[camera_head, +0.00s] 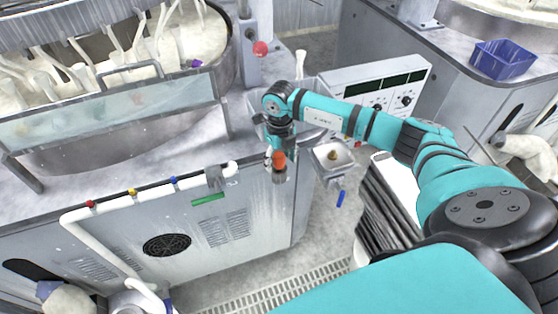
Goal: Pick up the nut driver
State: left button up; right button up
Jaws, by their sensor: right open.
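A small upright item with an orange-red top (279,160) stands at the right end of the grey machine cabinet, by its top edge. It looks like the nut driver's handle, but it is too small to be sure. My right gripper (275,152) points down right at this item, with its fingers close around or beside the orange top. I cannot tell whether they touch it. The gripper is open, and its fingers are partly hidden by the wrist. My left gripper is not in view.
A small metal tray (333,158) stands just right of the gripper, with a blue handle (342,198) below it. A grey control panel (376,88) is behind my right arm. A white pipe (120,202) runs along the cabinet front. A blue bin (503,60) sits far right.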

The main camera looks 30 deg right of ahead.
grip_shut()
jog(key=shift+r, duration=0.1)
